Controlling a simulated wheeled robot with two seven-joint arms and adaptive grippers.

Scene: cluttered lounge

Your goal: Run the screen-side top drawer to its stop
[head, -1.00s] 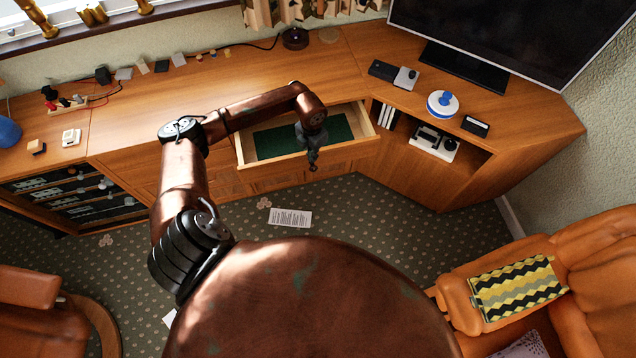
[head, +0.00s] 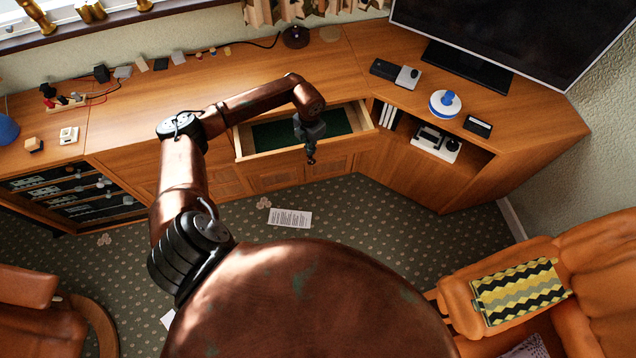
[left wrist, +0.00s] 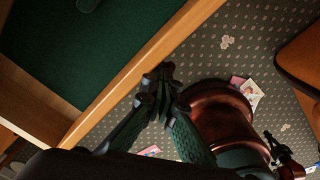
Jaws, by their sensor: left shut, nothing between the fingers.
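The screen-side top drawer (head: 243,156) stands open from the long wooden unit, with a green-lined floor. In the left wrist view its wooden front (left wrist: 140,68) runs diagonally, with the green floor behind it. My left gripper (head: 311,159) is at the middle of the drawer front, pointing down on its outer side. In the left wrist view its fingers (left wrist: 157,82) are together and empty, close against the front; I cannot tell whether they touch. A small dark part at the lower right of the left wrist view may be my right gripper (left wrist: 284,155); its fingers are unclear.
A television (head: 510,35) stands on the corner unit at the right, above an open shelf (head: 470,160). A paper sheet (head: 290,218) lies on the carpet below the drawer. An orange armchair (head: 590,265) is at the lower right.

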